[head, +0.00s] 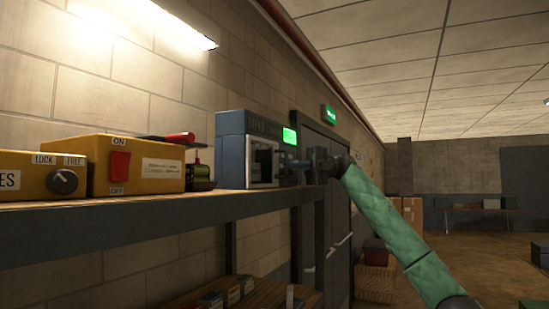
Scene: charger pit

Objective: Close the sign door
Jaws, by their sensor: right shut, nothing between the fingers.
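A blue-grey box (231,150) stands on the shelf, left of the picture's middle, with a dark opening framed in pale grey on its front. A bright green lit panel (290,135) shows at its right side; whether it sits on a door of the box I cannot tell. My right gripper (292,164) is shut and empty, pointing left just beside the box's right edge, below the green panel. Whether it touches the box is unclear. Behind my arm is a tall dark door (312,140) in the wall with a green sign (328,114) above it. My left gripper is out of view.
Left on the shelf (130,213) are a yellow box with a red switch (153,166), a yellow box with a knob (30,176) and a red-handled tool (172,138). A lower shelf (180,297) holds small boxes. Open floor (470,255) lies to the right.

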